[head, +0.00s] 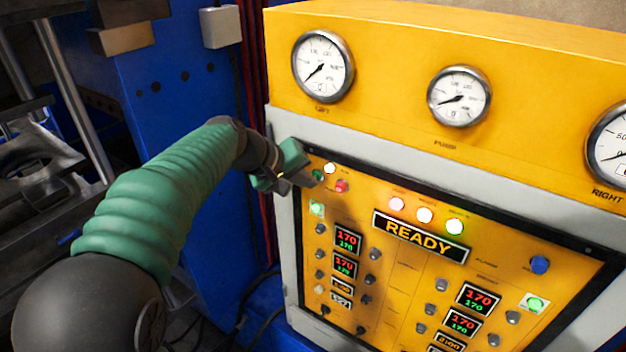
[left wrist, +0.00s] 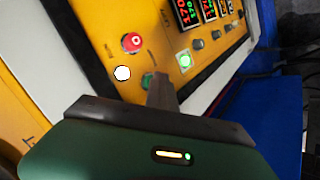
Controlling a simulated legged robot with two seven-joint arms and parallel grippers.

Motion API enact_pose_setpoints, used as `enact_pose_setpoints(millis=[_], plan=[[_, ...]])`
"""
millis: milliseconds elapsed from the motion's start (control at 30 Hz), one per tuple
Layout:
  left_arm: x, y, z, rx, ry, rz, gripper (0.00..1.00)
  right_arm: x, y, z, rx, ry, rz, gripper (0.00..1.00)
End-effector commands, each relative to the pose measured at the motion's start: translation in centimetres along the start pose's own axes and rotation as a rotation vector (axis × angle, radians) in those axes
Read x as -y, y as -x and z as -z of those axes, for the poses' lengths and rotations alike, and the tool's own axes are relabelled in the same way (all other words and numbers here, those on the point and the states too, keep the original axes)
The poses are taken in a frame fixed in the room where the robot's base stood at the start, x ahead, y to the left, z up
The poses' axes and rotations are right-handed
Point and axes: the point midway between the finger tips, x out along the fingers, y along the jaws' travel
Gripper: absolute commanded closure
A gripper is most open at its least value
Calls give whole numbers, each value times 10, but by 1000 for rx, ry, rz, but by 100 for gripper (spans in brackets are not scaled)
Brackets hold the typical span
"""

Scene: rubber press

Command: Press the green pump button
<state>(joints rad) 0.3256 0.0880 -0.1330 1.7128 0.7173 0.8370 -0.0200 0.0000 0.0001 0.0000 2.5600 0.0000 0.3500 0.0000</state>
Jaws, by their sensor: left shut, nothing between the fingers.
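The green pump button (head: 318,175) is a small dark green knob at the upper left of the yellow control panel (head: 400,270). A white lamp (head: 330,168) and a red button (head: 342,186) sit beside it. My left gripper (head: 306,178) is shut and empty, with its fingertips right at the green button. In the left wrist view the green button (left wrist: 148,79) shows just beyond the shut fingertips (left wrist: 160,80), which partly hide it. I cannot tell whether they touch. The red button (left wrist: 131,42) and white lamp (left wrist: 122,73) are clear of the fingers. My right gripper is not in view.
A square lit green button (head: 317,208) lies just below the gripper. A READY display (head: 420,236), several lamps, knobs and a blue button (head: 540,265) fill the panel. The light grey frame (head: 286,240) borders it. A blue press column (head: 185,90) stands left, behind my arm.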

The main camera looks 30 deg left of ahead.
Motion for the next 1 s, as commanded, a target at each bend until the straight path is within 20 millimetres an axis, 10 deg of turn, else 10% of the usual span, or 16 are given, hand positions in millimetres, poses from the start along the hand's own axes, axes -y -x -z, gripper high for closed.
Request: enact_pose_setpoints(millis=[1000], plan=[[29, 36, -28, -3, 0, -1, 100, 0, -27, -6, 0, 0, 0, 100]])
